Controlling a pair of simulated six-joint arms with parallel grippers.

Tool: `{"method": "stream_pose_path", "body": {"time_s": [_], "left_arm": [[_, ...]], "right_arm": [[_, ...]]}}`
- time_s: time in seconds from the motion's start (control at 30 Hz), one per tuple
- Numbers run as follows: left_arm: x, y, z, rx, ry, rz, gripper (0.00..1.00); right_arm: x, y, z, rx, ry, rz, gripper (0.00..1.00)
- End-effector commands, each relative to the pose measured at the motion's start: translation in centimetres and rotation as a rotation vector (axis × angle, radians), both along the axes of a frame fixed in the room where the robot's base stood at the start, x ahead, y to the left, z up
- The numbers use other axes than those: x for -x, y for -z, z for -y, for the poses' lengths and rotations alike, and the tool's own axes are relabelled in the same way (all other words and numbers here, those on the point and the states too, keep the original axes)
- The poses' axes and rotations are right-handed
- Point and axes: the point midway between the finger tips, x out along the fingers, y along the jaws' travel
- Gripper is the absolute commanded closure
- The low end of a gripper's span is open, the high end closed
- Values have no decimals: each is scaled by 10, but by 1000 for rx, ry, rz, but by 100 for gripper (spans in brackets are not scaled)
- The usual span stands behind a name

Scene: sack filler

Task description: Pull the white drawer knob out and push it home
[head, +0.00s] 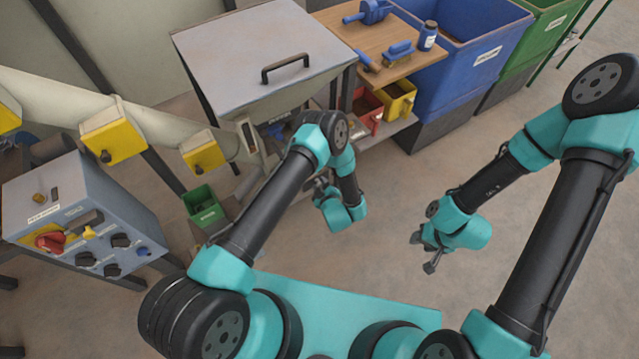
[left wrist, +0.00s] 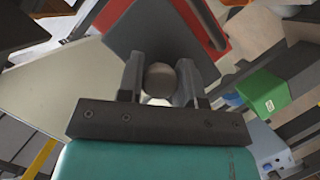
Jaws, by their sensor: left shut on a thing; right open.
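In the left wrist view, the round drawer knob (left wrist: 160,76) sits between the two fingers of my left gripper (left wrist: 160,88); it looks grey in shadow, with a pale patch below it. My left gripper is shut on it. A dark grey panel (left wrist: 150,35) lies right behind the knob. In the head view, my left gripper (head: 322,183) is low in front of the grey hopper (head: 240,50), and the knob is hidden. My right gripper (head: 424,254) is open and empty over bare floor at the right.
A control box (head: 80,220) with a red knob stands at the left. A green bin (head: 203,207) is left of my left arm. A wooden bench (head: 345,32) with tools and blue bin (head: 470,45) stand at the back. The floor at centre right is clear.

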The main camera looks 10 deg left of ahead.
Motion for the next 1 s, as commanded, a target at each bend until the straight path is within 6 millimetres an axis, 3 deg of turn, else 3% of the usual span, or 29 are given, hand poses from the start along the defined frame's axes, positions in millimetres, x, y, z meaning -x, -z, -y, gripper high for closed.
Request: {"method": "stream_pose_path", "body": {"time_s": [0.3, 0.67, 1.0], "left_arm": [[0, 0, 0, 0, 0, 0, 41], [4, -1, 3, 0, 0, -2, 41], [45, -16, 28, 0, 5, -3, 41]], "right_arm": [[0, 0, 0, 0, 0, 0, 57], [0, 0, 0, 0, 0, 0, 57], [0, 0, 0, 0, 0, 0, 57]]}}
